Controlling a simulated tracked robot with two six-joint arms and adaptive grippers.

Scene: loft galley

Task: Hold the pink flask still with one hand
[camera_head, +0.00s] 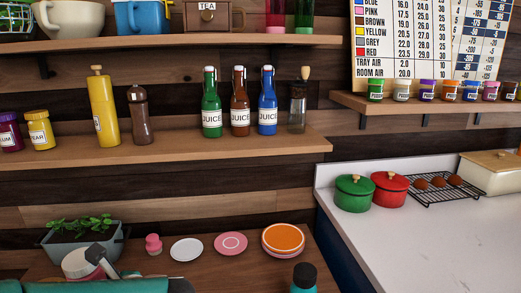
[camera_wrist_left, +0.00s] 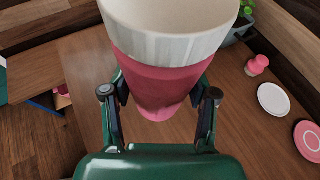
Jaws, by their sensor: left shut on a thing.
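The pink flask (camera_wrist_left: 155,85) has a wide white top and fills the upper middle of the left wrist view. My left gripper (camera_wrist_left: 160,108) is shut on its pink body, one finger on each side. In the head view the flask's white top (camera_head: 76,263) shows at the lower left, with a grey finger of my left gripper (camera_head: 97,256) beside it. I cannot tell whether the flask's base touches the wooden counter (camera_wrist_left: 190,130). My right gripper is in neither view.
A potted plant (camera_head: 84,241) stands just behind the flask. A teal bottle with a black cap (camera_head: 304,277) stands at the front.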

